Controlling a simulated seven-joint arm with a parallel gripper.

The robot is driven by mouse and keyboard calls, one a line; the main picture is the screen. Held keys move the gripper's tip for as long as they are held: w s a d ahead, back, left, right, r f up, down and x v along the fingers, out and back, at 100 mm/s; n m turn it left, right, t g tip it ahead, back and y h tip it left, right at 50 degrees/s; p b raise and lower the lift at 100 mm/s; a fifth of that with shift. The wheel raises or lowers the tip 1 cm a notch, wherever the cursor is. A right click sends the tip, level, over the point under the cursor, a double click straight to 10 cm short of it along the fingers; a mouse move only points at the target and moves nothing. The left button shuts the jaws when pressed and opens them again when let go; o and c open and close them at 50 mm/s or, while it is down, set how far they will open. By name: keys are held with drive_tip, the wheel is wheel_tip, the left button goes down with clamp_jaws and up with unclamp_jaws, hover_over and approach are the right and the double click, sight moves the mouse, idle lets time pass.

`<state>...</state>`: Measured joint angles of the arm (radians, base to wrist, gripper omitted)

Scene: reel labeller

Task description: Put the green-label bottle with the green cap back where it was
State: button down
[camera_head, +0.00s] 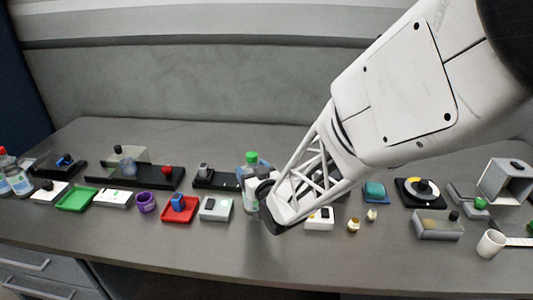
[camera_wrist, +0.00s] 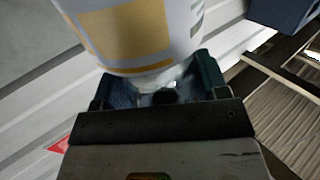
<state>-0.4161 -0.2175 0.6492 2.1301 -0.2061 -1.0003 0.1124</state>
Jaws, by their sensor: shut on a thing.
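The bottle with the green cap (camera_head: 252,158) stands about upright at the middle of the bench, its clear body partly hidden behind my gripper. My gripper (camera_head: 264,194) is at its right side and shut on it. In the wrist view the bottle (camera_wrist: 135,30) fills the top middle, with a tan panel on a white label; no green shows there. The dark fingers of my gripper (camera_wrist: 158,88) are on both sides of its narrow clear part. I cannot tell whether its base touches the bench.
Bottles (camera_head: 18,178) stand at the far left, one with a red cap. A green tray (camera_head: 77,199), purple cup (camera_head: 146,202), red tray (camera_head: 180,209) and grey box (camera_head: 215,209) lie left of my gripper. A white cup (camera_head: 491,244) stands at right. The bench front is mostly clear.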

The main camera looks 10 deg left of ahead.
idle(0.3)
drive_tip(key=shift+f, duration=1.85)
drive_tip(key=shift+c, duration=0.7)
unclamp_jaws()
drive_tip(key=shift+s, duration=0.1)
drive_tip(key=v, duration=1.2)
